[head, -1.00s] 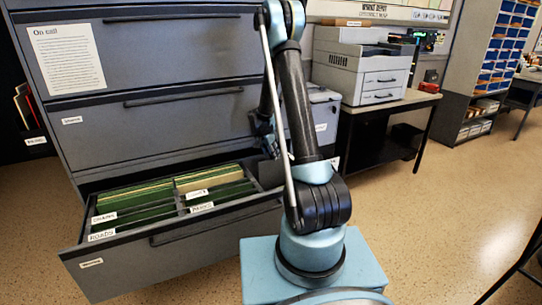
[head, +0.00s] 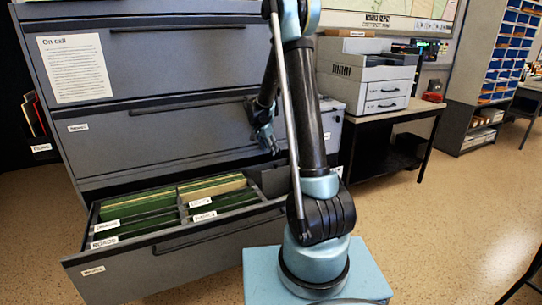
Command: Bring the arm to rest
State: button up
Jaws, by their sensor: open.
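My arm rises from the blue base in the head view, bends at the top and hangs down on its far side. My gripper (head: 267,142) shows small and dark left of the upright arm link, in front of the cabinet and above the right end of the open drawer. It appears empty, with its jaws apart. Part of the forearm is hidden behind the upright link.
A grey filing cabinet (head: 170,70) fills the left. Its bottom drawer (head: 190,252) stands open, with green files (head: 140,205) in labelled sections. A printer (head: 368,75) sits on a table (head: 400,112) at right. Open floor (head: 450,210) lies to the right.

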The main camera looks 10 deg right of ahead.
jog(key=shift+s+a+r, duration=0.2)
jog(key=shift+r, duration=0.45)
jog(key=s+d+r+n+y, duration=0.15)
jog(key=s+r, duration=0.25)
jog(key=s, duration=0.4)
jog(key=s+d+r+n, duration=0.2)
jog(key=s+r, duration=0.1)
jog(key=s, duration=0.4)
jog(key=s+d+r+n, duration=0.15)
jog(key=s+r, duration=0.25)
jog(key=s, duration=0.4)
jog(key=s+f+n+y, duration=0.1)
jog(key=s+f+n, duration=0.1)
jog(key=s, duration=0.9)
jog(key=s+f+n+y, duration=0.1)
jog(key=s+f+n, duration=0.2)
jog(key=s, duration=0.8)
jog(key=shift+s+d+f+g, duration=0.2)
jog(key=shift+s+f+g, duration=0.1)
jog(key=shift+f, duration=0.15)
